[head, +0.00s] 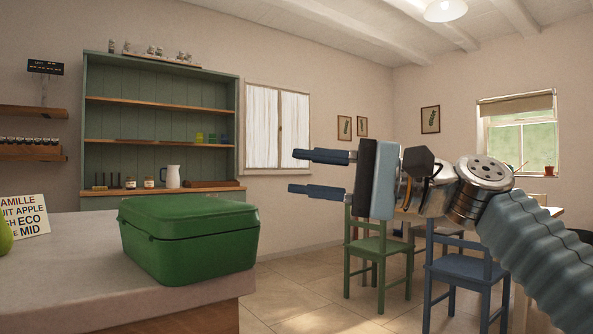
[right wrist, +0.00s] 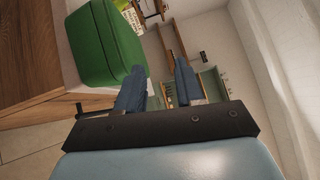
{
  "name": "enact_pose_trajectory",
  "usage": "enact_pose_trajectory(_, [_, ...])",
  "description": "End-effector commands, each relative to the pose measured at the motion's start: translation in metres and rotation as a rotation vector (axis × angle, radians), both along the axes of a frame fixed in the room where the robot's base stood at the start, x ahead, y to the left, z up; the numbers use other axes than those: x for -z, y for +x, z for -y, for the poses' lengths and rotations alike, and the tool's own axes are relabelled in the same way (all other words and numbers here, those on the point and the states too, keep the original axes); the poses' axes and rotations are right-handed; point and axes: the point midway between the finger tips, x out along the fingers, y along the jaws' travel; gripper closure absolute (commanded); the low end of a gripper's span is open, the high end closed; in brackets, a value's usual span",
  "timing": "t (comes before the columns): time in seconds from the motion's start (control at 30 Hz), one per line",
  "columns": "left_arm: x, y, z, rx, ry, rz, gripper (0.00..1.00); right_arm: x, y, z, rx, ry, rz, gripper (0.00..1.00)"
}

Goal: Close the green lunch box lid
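The green lunch box (head: 190,245) stands on the counter near its right corner. Its lid (head: 187,214) lies flat over the body, with a thin seam along the front, and looks down. My right gripper (head: 292,172) is raised to the right of the box, apart from it, with its two fingers spread and nothing between them. In the right wrist view the box (right wrist: 102,50) is at the upper left, beside the open fingers (right wrist: 160,85). My left gripper is not in view.
The counter (head: 60,275) is mostly clear left of the box. A sign card (head: 25,217) and a green apple (head: 4,238) are at the far left. A green chair (head: 375,250) and a blue chair (head: 465,270) stand beyond my right arm. A green shelf unit (head: 160,125) is against the wall.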

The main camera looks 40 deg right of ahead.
Motion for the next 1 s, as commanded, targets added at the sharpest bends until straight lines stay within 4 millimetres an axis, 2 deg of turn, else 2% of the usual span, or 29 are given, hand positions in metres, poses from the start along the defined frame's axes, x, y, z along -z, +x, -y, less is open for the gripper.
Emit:
enact_pose_trajectory(0.3, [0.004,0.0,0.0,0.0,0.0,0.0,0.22,0.008,-0.016,0.013,0.001,0.001,0.001,0.63])
enact_pose_trajectory(1.0, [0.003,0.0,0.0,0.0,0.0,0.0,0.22,0.009,-0.017,0.014,0.0,0.0,0.0,0.63])
